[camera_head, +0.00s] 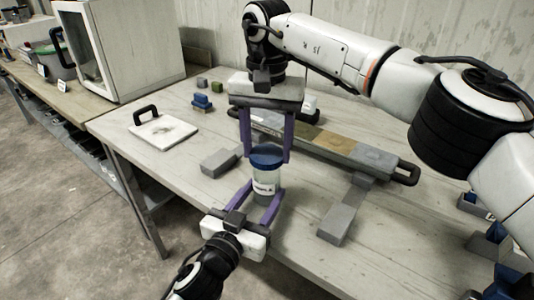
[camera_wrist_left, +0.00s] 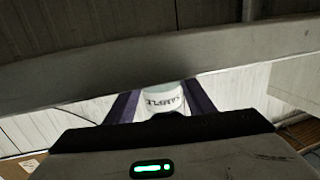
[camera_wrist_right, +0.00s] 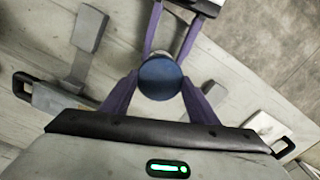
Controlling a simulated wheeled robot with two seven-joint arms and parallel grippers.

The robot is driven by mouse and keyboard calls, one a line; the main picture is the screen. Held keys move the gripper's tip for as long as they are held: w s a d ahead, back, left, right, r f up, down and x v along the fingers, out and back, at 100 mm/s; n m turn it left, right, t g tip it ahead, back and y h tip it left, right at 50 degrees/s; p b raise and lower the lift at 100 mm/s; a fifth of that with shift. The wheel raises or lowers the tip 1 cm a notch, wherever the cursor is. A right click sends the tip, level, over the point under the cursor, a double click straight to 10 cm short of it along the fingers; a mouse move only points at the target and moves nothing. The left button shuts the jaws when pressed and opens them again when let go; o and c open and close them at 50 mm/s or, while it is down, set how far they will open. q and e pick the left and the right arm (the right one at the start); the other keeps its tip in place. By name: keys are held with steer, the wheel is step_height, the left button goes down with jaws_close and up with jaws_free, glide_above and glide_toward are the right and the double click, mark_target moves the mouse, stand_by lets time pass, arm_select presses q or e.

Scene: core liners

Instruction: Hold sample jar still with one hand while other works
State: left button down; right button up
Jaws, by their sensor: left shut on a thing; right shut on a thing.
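The sample jar (camera_head: 266,183) stands upright, a clear jar with a white label and a blue lid (camera_head: 266,156). My left gripper (camera_head: 262,195) is shut on the jar body from the front, low down; the label also shows between its purple fingers in the left wrist view (camera_wrist_left: 163,103). My right gripper (camera_head: 267,158) comes from above and is shut on the blue lid, a finger on each side. The right wrist view looks down on the round lid (camera_wrist_right: 160,79) between the fingers. The jar's base is partly hidden by the left gripper.
A long grey core tray (camera_head: 340,151) with handles lies behind the jar. Grey blocks lie at left (camera_head: 220,162) and right (camera_head: 337,224). A white board with a black handle (camera_head: 163,131), small blue blocks (camera_head: 202,103) and a white cabinet (camera_head: 125,45) are farther left. Bins (camera_head: 490,242) sit at right.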

arm_select(q)
steer(key=c, duration=0.8)
jaws_free()
steer(key=shift+o, duration=0.2)
